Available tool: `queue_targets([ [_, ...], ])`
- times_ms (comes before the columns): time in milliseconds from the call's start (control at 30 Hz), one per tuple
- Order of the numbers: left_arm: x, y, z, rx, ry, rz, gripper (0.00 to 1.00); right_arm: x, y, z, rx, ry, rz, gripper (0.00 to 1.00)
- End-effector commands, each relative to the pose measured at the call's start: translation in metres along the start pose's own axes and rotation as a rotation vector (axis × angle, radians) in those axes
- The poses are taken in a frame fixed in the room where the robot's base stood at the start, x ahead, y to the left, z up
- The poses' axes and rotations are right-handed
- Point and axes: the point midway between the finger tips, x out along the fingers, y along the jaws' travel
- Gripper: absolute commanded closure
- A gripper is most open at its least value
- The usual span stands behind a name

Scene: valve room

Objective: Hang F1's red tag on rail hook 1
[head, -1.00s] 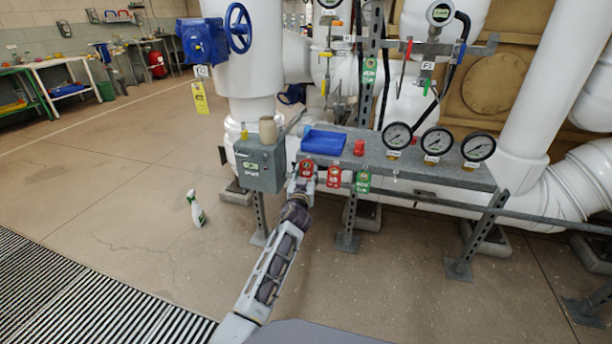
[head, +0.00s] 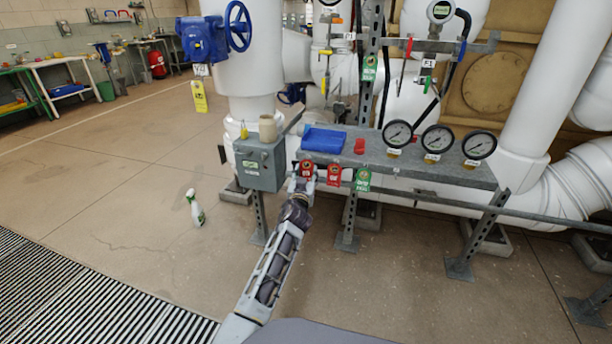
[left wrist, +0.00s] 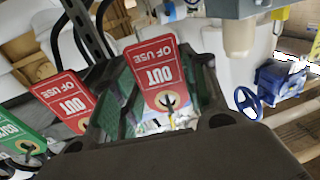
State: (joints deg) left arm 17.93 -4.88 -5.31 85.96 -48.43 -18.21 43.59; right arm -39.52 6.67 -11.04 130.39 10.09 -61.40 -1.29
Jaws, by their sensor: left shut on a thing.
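A red OUT OF USE tag (head: 306,169) is at the left end of the bench's front edge. My left gripper (head: 302,186) is at this tag, just below it in the head view. In the left wrist view the red tag (left wrist: 155,72) stands between the dark fingers, and the gripper is shut on it. I cannot tell whether the tag's hole is around a hook. A second red tag (head: 334,176) and a green tag (head: 363,181) hang to the right along the rail. The F1 label (head: 428,64) is on the upper pipework. My right gripper is not in view.
A grey box (head: 259,165) stands close left of the gripper, with a beige cup (head: 268,128) above it. The bench (head: 405,173) carries a blue tray (head: 323,141), a red object (head: 360,146) and three gauges.

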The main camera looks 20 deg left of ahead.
Motion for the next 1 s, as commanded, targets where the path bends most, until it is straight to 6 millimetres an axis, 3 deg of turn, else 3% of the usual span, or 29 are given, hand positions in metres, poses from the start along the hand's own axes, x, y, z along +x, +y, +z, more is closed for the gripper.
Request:
queue_targets([
  [167,0.0,0.0,0.0,0.0,0.0,0.0,0.66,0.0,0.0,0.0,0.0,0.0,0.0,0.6],
  [200,0.0,0.0,0.0,0.0,0.0,0.0,0.55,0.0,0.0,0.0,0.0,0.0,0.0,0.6],
  [400,0.0,0.0,0.0,0.0,0.0,0.0,0.31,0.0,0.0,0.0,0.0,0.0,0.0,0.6],
  [767,0.0,0.0,-0.001,0.0,0.0,0.0,0.31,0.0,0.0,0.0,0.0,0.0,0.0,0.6],
  [1000,0.001,0.0,-0.011,0.0,0.002,-0.001,0.31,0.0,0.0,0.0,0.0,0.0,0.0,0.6],
])
